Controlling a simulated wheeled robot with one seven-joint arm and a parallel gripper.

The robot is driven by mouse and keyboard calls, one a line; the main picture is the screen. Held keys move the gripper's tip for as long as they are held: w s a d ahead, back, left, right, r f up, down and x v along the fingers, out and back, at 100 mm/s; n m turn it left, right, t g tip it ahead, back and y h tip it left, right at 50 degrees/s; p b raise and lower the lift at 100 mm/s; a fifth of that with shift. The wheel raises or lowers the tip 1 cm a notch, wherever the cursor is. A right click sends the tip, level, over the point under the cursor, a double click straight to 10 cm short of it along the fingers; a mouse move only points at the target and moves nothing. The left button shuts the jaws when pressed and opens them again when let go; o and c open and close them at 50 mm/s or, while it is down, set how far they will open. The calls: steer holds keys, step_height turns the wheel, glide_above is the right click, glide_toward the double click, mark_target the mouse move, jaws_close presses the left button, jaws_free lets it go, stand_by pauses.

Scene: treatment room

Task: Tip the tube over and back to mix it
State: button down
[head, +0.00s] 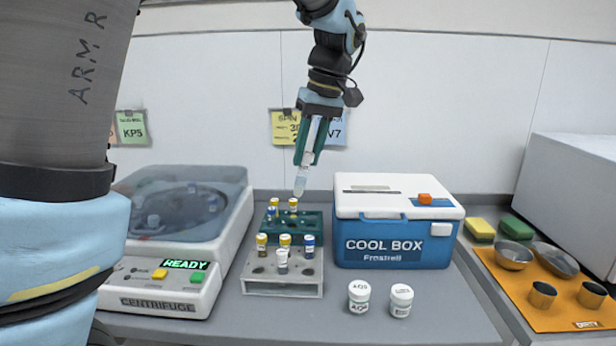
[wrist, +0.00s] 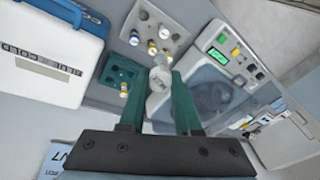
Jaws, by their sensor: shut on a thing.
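My gripper (head: 309,152) is shut on a clear tube (head: 301,181) with pale contents. It holds the tube in the air above the back of the green rack, in front of the wall. The tube hangs slightly tilted, its lower end down and to the left in the head view. Its upper part is hidden between the green fingers. In the wrist view the gripper (wrist: 160,100) has the whitish tube (wrist: 157,83) between its fingertips, seen nearly end-on.
A green rack (head: 312,226) and a grey rack (head: 260,287) hold several capped tubes below. The centrifuge (head: 150,303) stands left and the cool box (head: 395,258) right. Two white jars (head: 359,297) stand in front. An orange mat (head: 515,290) with metal cups lies far right.

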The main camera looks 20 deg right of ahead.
steer(key=shift+s+d+t+y, duration=0.1)
steer(key=shift+t+y, duration=0.8)
steer(key=shift+y, duration=0.1)
steer(key=shift+f+t+y+b, duration=0.3)
steer(key=shift+t+y+b, duration=0.4)
steer(key=shift+t+y, duration=0.35)
steer(key=t+y+b, duration=0.1)
steer(key=t+y, duration=0.1)
steer(key=t+y+b, duration=0.1)
steer(key=y+b, duration=0.1)
steer(key=shift+f+t, duration=0.2)
steer(key=shift+t, duration=0.15)
steer(key=shift+r+t+y+b, duration=0.25)
steer(key=shift+t+y+b, duration=0.5)
steer(key=shift+t+y, duration=0.25)
steer(key=shift+r+y, duration=0.25)
steer(key=shift+r, duration=0.05)
